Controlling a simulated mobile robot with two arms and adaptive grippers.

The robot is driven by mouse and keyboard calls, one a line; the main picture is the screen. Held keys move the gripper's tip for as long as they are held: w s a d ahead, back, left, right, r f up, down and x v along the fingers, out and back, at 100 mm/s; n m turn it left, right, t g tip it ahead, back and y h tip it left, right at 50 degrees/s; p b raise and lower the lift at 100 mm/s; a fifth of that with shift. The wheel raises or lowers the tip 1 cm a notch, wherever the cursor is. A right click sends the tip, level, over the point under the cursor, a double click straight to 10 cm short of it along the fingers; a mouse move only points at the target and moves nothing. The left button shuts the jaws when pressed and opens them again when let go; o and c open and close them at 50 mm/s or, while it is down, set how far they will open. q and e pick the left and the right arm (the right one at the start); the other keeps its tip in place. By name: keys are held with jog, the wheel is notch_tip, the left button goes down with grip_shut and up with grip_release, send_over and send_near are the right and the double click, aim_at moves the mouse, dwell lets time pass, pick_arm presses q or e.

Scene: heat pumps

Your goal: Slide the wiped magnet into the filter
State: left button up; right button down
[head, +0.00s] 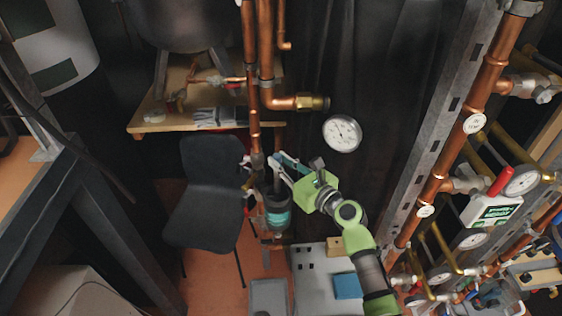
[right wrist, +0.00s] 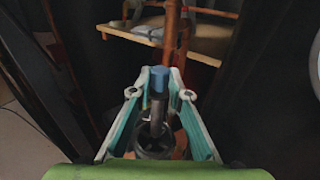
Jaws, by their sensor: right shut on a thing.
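The filter (head: 278,218) is a dark and teal cylinder on the copper pipe, in the middle of the head view. My right gripper (head: 277,165) is just above it. In the right wrist view, the fingertips of my right gripper (right wrist: 160,72) are closed on the blue cap of the magnet (right wrist: 157,105), a dark rod. The rod runs from the cap toward the dark round rim of the filter (right wrist: 153,145). I cannot tell whether its end is inside the opening. My left gripper is not in view.
A black chair (head: 208,190) stands left of the filter. A wooden shelf (head: 150,122) with gloves (head: 219,117) is behind. A round gauge (head: 342,133) is to the right. A grey-white surface (head: 316,280) with a blue block (head: 348,286) lies below my right arm.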

aim_at(279, 184)
jog(key=shift+f+b, duration=0.35)
jog(key=shift+f, duration=0.35)
dwell(0.9)
jog(key=shift+f, duration=0.15)
jog(key=shift+f+b, duration=0.8)
jog(key=shift+f, duration=0.05)
jog(key=shift+f, duration=0.1)
dwell(0.5)
jog(key=shift+f+b, duration=0.7)
jog(key=shift+f, duration=0.05)
jog(key=shift+f+b, duration=0.3)
jog(key=shift+f, duration=0.05)
jog(key=shift+f+b, duration=0.6)
jog(key=shift+f, duration=0.15)
jog(key=shift+f, duration=0.2)
dwell(0.3)
jog(key=shift+f+b, duration=0.85)
